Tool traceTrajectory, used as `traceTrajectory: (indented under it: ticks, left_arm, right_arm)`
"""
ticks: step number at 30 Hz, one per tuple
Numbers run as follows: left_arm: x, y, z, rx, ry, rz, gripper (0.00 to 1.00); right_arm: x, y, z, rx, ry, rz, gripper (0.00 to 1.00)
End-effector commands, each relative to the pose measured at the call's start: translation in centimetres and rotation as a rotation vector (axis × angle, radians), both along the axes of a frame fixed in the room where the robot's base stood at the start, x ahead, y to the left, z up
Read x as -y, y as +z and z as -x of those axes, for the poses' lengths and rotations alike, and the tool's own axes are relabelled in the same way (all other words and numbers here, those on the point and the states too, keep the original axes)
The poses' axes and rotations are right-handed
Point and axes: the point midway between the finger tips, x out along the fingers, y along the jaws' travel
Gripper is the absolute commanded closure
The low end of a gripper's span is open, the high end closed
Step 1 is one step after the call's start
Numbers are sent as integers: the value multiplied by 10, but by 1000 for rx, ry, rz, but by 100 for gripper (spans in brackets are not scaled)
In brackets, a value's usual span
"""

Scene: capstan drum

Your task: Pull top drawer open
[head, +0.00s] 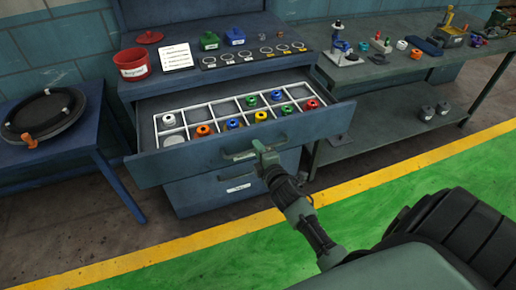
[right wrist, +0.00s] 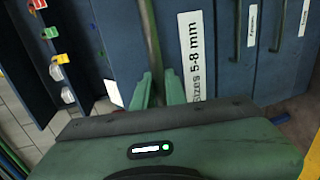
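The top drawer (head: 180,165) of the blue cabinet is pulled well out, and its divided tray with colored parts shows from above. Its bar handle (head: 236,155) is on the drawer front. My right gripper (head: 262,148) is at the right part of this handle. In the right wrist view the handle bar (right wrist: 152,40) runs between the two green fingers of my right gripper (right wrist: 158,90), which are closed about it. A label reading "Sizes 5-8 mm" (right wrist: 190,55) is beside the handle. My left gripper is not in view.
Lower drawers (head: 235,188) are shut. The cabinet top carries a red pot (head: 132,65), a white card (head: 176,57) and a dark strip with rings (head: 255,55). A blue table (head: 75,150) is at left, a workbench (head: 390,70) at right. Green floor (head: 200,268) in front is clear.

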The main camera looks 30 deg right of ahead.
Motion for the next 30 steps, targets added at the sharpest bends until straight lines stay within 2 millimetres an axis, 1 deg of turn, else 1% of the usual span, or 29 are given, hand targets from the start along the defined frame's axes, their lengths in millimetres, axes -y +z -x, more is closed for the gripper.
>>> traceTrajectory:
  ticks: [1, 3, 11, 14, 17, 24, 27, 30]
  left_arm:
    - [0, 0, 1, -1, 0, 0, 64]
    - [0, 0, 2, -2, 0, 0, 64]
    - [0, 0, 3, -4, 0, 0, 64]
    - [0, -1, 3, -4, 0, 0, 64]
    - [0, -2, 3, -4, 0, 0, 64]
    - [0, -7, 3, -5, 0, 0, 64]
    - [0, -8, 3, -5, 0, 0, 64]
    - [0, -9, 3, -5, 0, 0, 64]
  right_arm:
    - [0, -1, 0, -2, -1, 0, 82]
    - [0, -1, 0, -2, -1, 0, 67]
    - [0, 0, 0, 0, 0, 0, 67]
    - [-1, 0, 3, 0, 0, 0, 67]
    - [-3, 1, 14, -1, 0, 1, 67]
    - [-13, 9, 54, -2, 0, -1, 67]
    - [-16, 11, 66, -3, 0, -2, 67]
    - [-17, 13, 72, -3, -1, -1, 67]
